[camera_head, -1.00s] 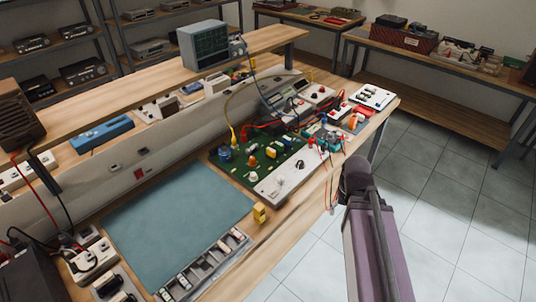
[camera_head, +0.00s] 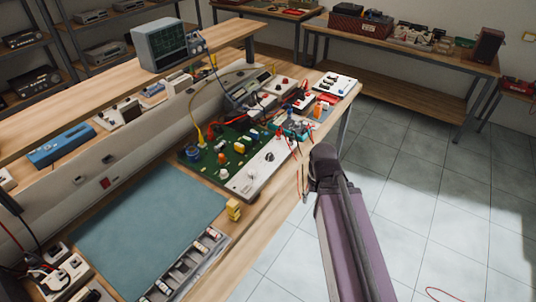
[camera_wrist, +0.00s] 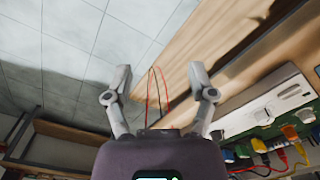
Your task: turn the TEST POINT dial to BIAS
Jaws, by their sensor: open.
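The green circuit board (camera_head: 236,152) lies on the workbench with a pale control panel (camera_head: 250,181) along its front edge. The panel carries a dark knob (camera_head: 270,157) and smaller knobs; no lettering is legible, so I cannot tell which is the TEST POINT dial. In the wrist view the panel (camera_wrist: 262,108) is at the right, with a dark slot or knob on it. My gripper (camera_wrist: 160,80) is open and empty, out beside the bench edge and apart from the panel. In the head view my arm hides its fingers.
Red wire loops (camera_wrist: 155,88) hang past the bench edge and show between my fingers.

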